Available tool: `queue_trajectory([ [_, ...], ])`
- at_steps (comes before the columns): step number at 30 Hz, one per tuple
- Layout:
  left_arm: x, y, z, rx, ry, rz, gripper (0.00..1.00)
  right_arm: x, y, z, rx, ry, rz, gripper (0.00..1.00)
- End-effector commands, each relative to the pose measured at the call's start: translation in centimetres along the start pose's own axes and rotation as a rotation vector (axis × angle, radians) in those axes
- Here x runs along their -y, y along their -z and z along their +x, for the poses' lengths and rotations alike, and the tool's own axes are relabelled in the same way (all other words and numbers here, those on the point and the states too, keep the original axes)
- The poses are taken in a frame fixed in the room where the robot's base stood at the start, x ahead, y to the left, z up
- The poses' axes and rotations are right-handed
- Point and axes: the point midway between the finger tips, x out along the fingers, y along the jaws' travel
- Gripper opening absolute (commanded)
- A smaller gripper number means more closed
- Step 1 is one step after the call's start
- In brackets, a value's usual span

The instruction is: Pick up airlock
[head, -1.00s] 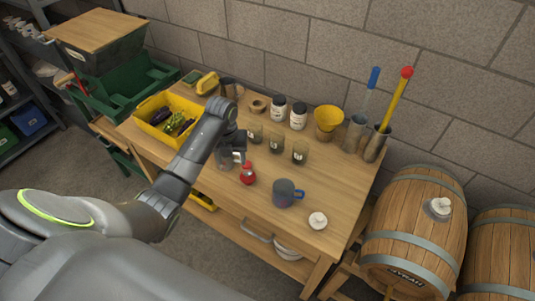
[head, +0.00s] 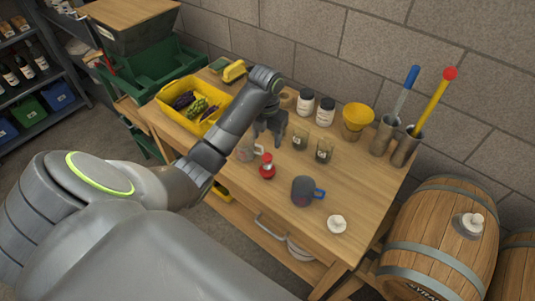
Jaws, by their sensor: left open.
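I cannot tell for sure which piece is the airlock. A small white round piece with a knob (head: 337,224) stands on the bench near its front right edge; it may be the airlock. My left gripper (head: 270,139) is open, points down over the bench and appears empty. It is well to the left of the white piece. It hides a spot left of two labelled glasses (head: 300,138), where a third glass stood in view before. My right gripper is out of view.
A red-topped item (head: 267,167), a clear vessel (head: 245,150) and a dark mug (head: 304,191) stand in front of the gripper.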

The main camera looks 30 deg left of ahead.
Motion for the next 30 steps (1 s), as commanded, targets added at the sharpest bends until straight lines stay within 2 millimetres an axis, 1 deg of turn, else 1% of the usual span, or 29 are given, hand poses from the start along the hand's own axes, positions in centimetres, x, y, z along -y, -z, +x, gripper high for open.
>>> queue_trajectory([
  [1,0.0,0.0,1.2,0.0,0.0,0.0,0.56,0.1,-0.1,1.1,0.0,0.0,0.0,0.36],
  [15,0.0,0.0,6.1,0.0,0.0,0.0,0.56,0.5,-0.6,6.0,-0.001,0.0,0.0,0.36],
  [23,0.1,0.0,7.2,0.0,0.0,0.0,0.56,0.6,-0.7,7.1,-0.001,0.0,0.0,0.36],
  [27,0.2,0.0,8.7,-0.002,0.001,-0.001,0.56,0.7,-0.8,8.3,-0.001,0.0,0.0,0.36],
  [29,0.3,0.0,9.7,-0.004,0.002,-0.001,0.56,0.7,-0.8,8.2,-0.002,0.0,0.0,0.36],
  [30,0.3,0.0,10.0,-0.004,0.002,-0.001,0.56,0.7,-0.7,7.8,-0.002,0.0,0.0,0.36],
])
